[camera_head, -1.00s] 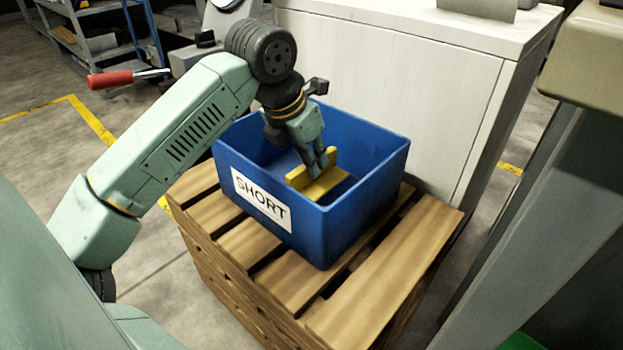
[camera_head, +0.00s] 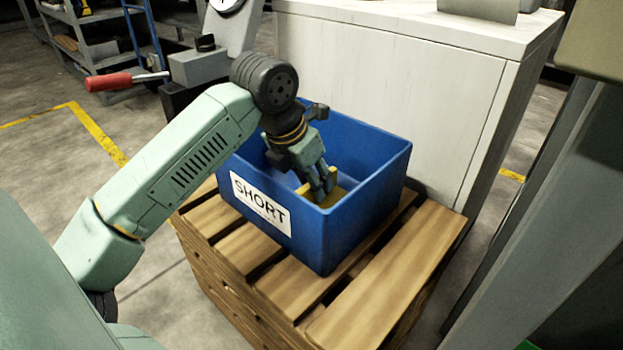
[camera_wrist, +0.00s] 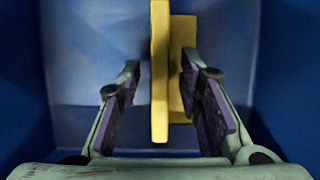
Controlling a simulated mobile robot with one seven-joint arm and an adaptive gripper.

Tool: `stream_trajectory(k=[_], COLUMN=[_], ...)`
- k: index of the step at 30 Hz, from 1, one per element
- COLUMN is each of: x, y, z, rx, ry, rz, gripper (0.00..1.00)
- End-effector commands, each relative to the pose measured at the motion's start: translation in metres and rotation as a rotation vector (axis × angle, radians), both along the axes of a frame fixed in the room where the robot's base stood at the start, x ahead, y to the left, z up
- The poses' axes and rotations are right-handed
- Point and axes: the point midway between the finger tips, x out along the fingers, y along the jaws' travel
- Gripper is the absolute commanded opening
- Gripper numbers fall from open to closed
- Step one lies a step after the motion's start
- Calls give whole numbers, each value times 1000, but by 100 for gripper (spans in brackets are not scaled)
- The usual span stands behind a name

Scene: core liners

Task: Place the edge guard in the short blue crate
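The yellow edge guard (camera_head: 337,196) is inside the short blue crate (camera_head: 345,235), low between its walls and partly hidden by my fingers and the front wall. The crate has a white label reading SHORT. My gripper (camera_head: 324,188) reaches down into the crate at the guard. In the wrist view, the guard's upright plate (camera_wrist: 159,75) stands between my two fingers (camera_wrist: 161,85), with a visible gap on each side. The fingers are apart and do not appear to press on it. Whether the guard rests flat on the crate floor is hard to tell.
The crate stands on a wooden pallet stack (camera_head: 365,305). A white cabinet (camera_head: 400,90) is close behind it. A grey post stands at the right. A red-handled lever (camera_head: 108,81) and shelving are at the back left.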

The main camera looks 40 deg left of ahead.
Motion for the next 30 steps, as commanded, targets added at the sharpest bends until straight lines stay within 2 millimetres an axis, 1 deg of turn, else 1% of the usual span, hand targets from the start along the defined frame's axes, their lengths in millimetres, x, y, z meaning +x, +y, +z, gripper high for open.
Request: stream_trajectory(k=[6, 10, 14, 21, 24, 27, 30], x=[0, -1, -10, -30, -37, -42, -45], y=[0, 1, 1, 3, 4, 4, 4], z=[1, 9, 31, 80, 96, 106, 112], rx=[0, 0, 1, 2, 1, 1, 1], ry=[0, -1, -1, 0, -1, 0, 0], rz=[0, 1, 2, 2, 3, 3, 0], gripper=[33, 33, 33, 33, 33, 33, 33])
